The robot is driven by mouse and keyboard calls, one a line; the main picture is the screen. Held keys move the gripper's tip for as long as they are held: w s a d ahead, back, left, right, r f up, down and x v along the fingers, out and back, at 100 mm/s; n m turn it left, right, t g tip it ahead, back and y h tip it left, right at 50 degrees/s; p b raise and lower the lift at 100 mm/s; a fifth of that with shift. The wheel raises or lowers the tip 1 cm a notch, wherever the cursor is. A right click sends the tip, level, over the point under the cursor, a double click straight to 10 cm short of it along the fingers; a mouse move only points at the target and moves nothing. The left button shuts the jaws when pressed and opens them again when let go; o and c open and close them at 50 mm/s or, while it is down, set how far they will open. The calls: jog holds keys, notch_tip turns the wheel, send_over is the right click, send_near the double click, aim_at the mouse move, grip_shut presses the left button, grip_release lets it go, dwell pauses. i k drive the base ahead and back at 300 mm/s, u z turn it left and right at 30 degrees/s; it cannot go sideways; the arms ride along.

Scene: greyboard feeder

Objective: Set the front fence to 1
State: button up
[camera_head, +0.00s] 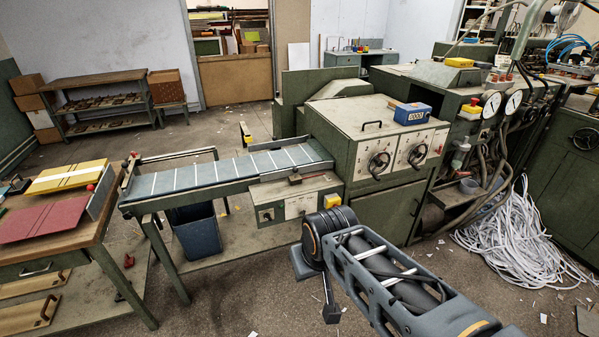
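The green feeder machine (345,190) stands in the middle, with a slatted conveyor bed (226,172) running out to the left. I cannot tell which part is the front fence, and no scale can be read at this size. A small control box (294,205) hangs under the bed. My gripper (331,308) hangs at the end of my arm, in front of the machine and apart from the dials. Its fingers are not clear.
A wooden bench (60,240) with red and yellow boards stands at left. A blue bin (197,232) is under the conveyor. A blue box (410,112) lies on the machine. White strips (515,240) heap on the floor at right. Floor between bench and machine is partly clear.

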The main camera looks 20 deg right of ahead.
aim_at(294, 178)
jog(key=u, duration=0.15)
jog(key=k, duration=0.4)
jog(key=z, duration=1)
jog(key=i, duration=1.7)
jog(key=u, duration=1.2)
jog(key=i, duration=0.5)
jog(key=u, duration=0.5)
